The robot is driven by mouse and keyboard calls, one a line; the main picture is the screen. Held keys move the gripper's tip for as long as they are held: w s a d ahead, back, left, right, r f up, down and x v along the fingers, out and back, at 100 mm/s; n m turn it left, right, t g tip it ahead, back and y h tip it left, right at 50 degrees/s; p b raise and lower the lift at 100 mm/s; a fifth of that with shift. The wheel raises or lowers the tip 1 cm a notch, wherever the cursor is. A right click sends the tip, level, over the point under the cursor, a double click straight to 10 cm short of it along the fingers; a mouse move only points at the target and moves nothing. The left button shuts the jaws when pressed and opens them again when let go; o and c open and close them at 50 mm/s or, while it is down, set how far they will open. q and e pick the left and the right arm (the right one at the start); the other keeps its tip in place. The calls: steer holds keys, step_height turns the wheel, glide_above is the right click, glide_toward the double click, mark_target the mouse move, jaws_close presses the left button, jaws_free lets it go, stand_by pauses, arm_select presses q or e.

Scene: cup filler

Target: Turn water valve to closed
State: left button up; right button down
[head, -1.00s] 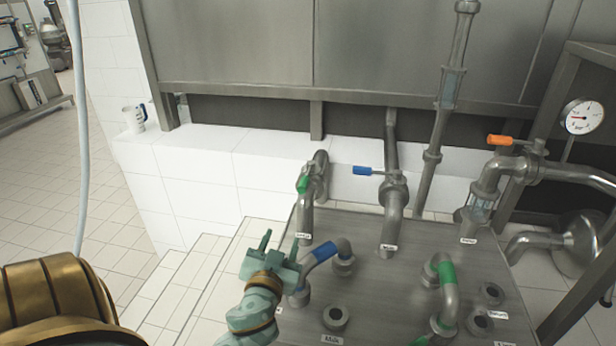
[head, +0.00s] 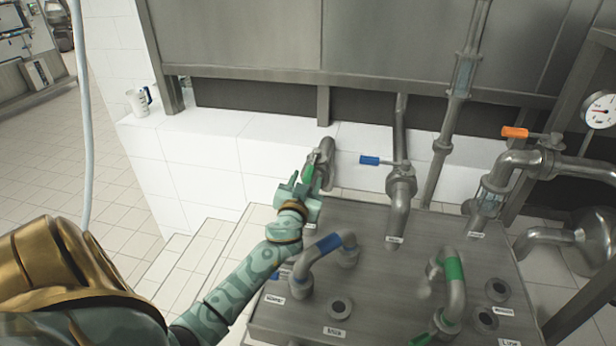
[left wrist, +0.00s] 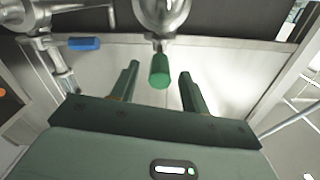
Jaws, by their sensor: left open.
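The valve with the green handle (head: 309,171) sits on a grey pipe (head: 327,158) at the back left of the metal panel. Its label is hidden behind my gripper, so I cannot read it. My left gripper (head: 300,180) is open right in front of this handle. In the left wrist view the green handle (left wrist: 160,71) points towards me and lies between and just beyond the two fingers of the left gripper (left wrist: 157,80), with a gap on both sides. My right gripper does not show.
A valve with a blue handle (head: 370,160) stands to the right, and one with an orange handle (head: 515,132) farther right. Bent pipes with a blue band (head: 329,243) and a green band (head: 454,268) rise from the panel (head: 385,310). A white jug (head: 138,102) stands on the tiled ledge.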

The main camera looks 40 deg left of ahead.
mark_target(312, 166)
arm_select(q)
steer(key=shift+x, duration=1.25)
jaws_close()
steer(key=shift+s, duration=0.1)
